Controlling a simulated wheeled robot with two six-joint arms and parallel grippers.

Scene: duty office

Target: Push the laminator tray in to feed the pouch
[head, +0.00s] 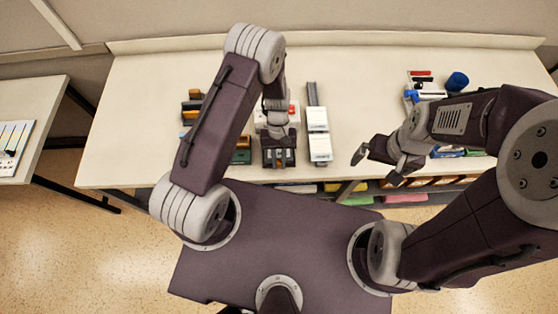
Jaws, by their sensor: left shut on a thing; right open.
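A white device (294,111) with a red spot, likely the laminator, sits on the long table, mostly hidden behind my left arm and gripper. My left gripper (278,135) points down in front of it. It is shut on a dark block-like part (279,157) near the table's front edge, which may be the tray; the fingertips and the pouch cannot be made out. My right gripper (375,168) is open and empty, near the table's front edge, right of the white device and apart from it.
A grey rail with white boxes (319,146) stands just right of my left gripper. Dark and orange items (192,107) lie to its left. A blue cup (457,81) stands at the right. The table (140,110) is bare at far left and along the back. Folders fill a shelf below.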

